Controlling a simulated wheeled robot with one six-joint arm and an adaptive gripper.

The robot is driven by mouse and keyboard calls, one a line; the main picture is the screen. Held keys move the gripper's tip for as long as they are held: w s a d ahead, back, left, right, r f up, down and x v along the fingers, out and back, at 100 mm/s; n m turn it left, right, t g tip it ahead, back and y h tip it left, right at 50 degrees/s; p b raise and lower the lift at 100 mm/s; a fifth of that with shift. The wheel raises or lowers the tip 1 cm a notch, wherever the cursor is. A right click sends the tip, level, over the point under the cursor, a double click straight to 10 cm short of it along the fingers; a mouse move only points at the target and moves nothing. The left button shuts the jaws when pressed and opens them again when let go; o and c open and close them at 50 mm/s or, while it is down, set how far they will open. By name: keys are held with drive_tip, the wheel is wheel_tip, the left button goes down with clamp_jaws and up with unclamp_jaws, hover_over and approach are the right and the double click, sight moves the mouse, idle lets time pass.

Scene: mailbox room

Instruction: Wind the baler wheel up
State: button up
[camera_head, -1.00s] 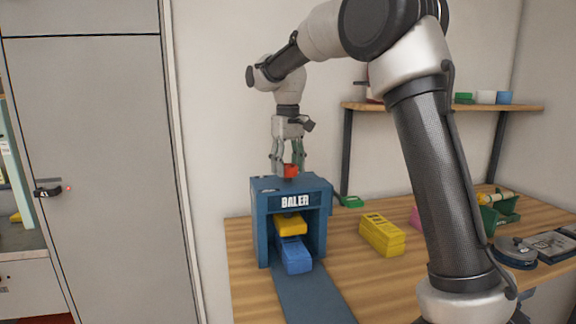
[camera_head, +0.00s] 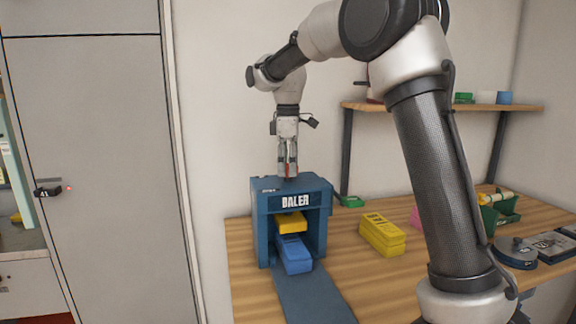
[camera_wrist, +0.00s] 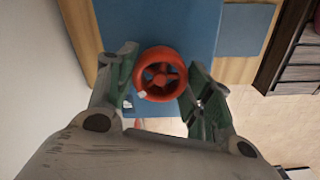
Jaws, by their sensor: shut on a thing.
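The blue baler (camera_head: 263,205) stands on the wooden table, with its name on the front. Inside its opening a yellow block (camera_head: 291,223) sits above a blue block (camera_head: 294,254). The red baler wheel (camera_wrist: 161,74), round with spokes, is on top of the baler. In the head view it is mostly hidden by the fingers. My gripper (camera_head: 287,172) points straight down over the baler's top and is shut on the wheel. In the wrist view my gripper's green fingers (camera_wrist: 160,92) lie on the wheel's left and right sides.
A blue strip (camera_head: 308,297) runs from the baler to the table's front. Yellow blocks (camera_head: 381,235), a small green item (camera_head: 350,201) and a green holder (camera_head: 499,211) stand to the right. A shelf (camera_head: 430,106) hangs on the wall behind.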

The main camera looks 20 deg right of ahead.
drive_tip(key=shift+r+n, duration=0.1)
drive_tip(key=shift+n, duration=0.8)
drive_tip(key=o, duration=1)
wheel_tip(320, 180, up, 12)
drive_tip(key=shift+f, duration=0.1)
